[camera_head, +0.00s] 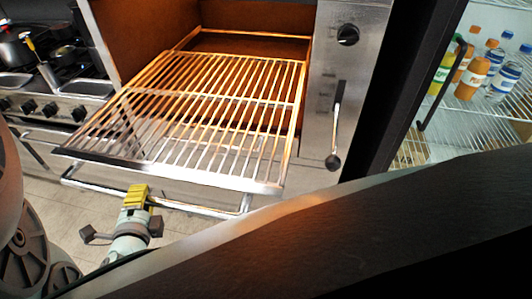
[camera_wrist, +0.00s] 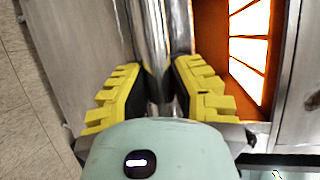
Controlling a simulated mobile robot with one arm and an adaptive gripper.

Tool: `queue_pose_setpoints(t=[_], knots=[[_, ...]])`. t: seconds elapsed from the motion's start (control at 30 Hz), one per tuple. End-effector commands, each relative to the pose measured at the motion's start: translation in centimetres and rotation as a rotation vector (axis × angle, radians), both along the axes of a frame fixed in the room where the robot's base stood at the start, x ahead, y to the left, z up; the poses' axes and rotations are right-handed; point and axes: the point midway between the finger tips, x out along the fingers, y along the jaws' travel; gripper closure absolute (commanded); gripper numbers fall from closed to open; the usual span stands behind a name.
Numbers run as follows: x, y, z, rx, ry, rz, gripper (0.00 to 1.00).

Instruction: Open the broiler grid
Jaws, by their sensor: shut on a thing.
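The broiler grid (camera_head: 196,100) is a rack of metal bars that sticks well out of the orange-lit broiler opening (camera_head: 250,46). A metal handle bar (camera_head: 190,207) runs along its front edge. My gripper (camera_head: 138,192), with yellow fingers, is at the handle, left of its middle. In the wrist view, the yellow fingers of my gripper (camera_wrist: 160,92) stand on both sides of the shiny handle bar (camera_wrist: 150,35) and are shut on it. The exact contact of the fingertips is partly hidden behind the gripper's body.
A steel panel (camera_head: 345,90) with a knob (camera_head: 348,35) and a lever (camera_head: 335,130) stands right of the grid. A stove with a pot (camera_head: 14,48) is at the left. An open-fronted shelf with bottles (camera_head: 472,80) is at the right. Tiled floor (camera_head: 65,222) shows below.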

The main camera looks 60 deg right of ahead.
Motion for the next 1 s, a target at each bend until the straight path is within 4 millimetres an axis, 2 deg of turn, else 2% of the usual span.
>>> queue_pose_setpoints(t=[0.37, 0.4, 0.67, 0.7, 1.0], knots=[[0.01, 0.35, -0.16, 0.003, 0.004, 0.007, 1.00], [0.00, 0.34, -0.15, 0.003, 0.004, 0.007, 0.75], [0.00, 0.28, -0.08, 0.002, 0.002, 0.004, 0.48], [0.00, 0.27, -0.07, 0.001, 0.001, 0.004, 0.45], [-0.14, 0.42, -0.03, 0.001, 0.001, 0.004, 0.45]])
